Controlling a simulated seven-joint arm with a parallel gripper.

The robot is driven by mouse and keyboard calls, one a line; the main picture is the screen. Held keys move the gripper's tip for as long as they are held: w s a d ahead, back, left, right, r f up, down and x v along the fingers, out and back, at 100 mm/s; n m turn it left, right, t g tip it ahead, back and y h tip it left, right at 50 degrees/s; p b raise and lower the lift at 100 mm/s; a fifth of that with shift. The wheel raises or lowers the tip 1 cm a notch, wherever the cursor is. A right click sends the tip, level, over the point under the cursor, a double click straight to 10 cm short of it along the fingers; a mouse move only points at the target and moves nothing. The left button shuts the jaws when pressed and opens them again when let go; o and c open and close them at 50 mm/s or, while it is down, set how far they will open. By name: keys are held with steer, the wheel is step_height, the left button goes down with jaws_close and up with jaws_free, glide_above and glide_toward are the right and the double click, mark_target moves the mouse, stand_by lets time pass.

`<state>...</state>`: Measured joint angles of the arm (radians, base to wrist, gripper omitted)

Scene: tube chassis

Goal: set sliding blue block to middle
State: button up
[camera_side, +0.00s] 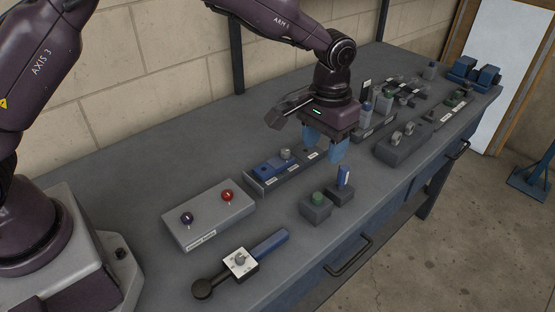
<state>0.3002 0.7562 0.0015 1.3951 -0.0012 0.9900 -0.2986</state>
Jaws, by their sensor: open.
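The sliding blue block (272,168), with a small grey knob (286,154) at its right end, sits on a dark labelled rail (296,174). It sits toward the left part of the rail, and the right part is bare. The label text is too small to read. My gripper (324,153) points down above the rail's right end, with its two blue fingers apart and nothing visible between them. It is right of the block and appears clear of it. The fingers partly cover the view behind the rail's right end.
A grey box (208,216) with purple and red knobs stands left of the rail. A lever switch (240,262), a green button block (316,206) and a blue switch block (342,189) stand in front. Several fixtures, including a grey block with rings (402,147), stand to the right.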

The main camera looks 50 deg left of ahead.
stand_by(0.4)
steer(key=shift+o, duration=1.5)
steer(key=w+a+f+n, duration=0.1)
steer(key=a, duration=0.9)
steer(key=shift+w+n, duration=0.2)
steer(key=shift+n, duration=0.2)
glide_above(274, 163)
steer(key=f, duration=0.1)
steer(key=shift+m, duration=0.9)
step_height(274, 163, down, 13)
steer(key=shift+f, duration=0.1)
